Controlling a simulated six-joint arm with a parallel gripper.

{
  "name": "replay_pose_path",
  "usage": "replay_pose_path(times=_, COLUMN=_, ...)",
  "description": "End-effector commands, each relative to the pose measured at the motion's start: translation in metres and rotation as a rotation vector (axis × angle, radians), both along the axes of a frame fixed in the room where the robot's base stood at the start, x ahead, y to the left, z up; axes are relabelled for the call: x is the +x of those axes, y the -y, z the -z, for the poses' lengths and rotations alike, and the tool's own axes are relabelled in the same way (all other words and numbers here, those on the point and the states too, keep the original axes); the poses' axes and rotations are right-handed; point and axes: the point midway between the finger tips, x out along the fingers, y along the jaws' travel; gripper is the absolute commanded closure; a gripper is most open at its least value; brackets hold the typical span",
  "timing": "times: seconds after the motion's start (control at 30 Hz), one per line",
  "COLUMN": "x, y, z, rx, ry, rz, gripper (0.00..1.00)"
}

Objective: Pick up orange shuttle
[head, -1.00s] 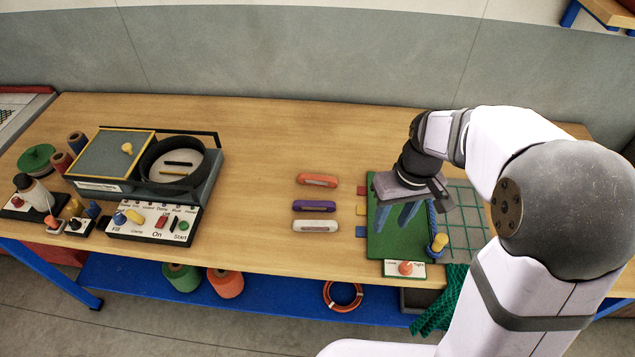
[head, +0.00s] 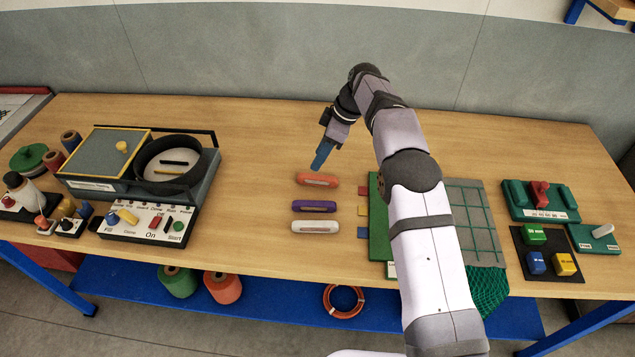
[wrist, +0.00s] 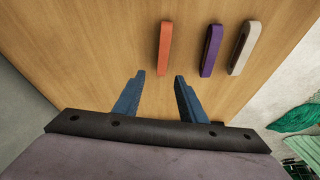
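The orange shuttle (head: 317,179) lies flat on the wooden table, at the back of a row of three shuttles. My gripper (head: 320,161) is just behind it and above the table in the head view. In the wrist view my gripper (wrist: 158,88) has its two blue fingers spread apart with nothing between them. The orange shuttle (wrist: 165,46) lies beyond the fingertips there, roughly in line with the gap. I see no contact.
A purple shuttle (head: 314,206) and a white shuttle (head: 315,227) lie in front of the orange one. A green board (head: 379,225) and net frame (head: 470,215) are to the right. A machine with a round pan (head: 171,163) stands left. The table between is clear.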

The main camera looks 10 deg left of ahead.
Motion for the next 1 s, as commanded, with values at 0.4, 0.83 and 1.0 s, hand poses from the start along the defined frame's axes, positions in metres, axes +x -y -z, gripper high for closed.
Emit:
replay_pose_path(times=0.4, x=0.003, y=-0.011, z=0.011, rx=0.014, ry=0.018, rz=-0.055, gripper=0.62)
replay_pose_path(times=0.83, x=0.001, y=-0.019, z=0.030, rx=0.013, ry=0.017, rz=-0.054, gripper=0.62)
replay_pose_path(times=1.0, x=-0.003, y=-0.024, z=0.048, rx=0.012, ry=0.016, rz=-0.053, gripper=0.62)
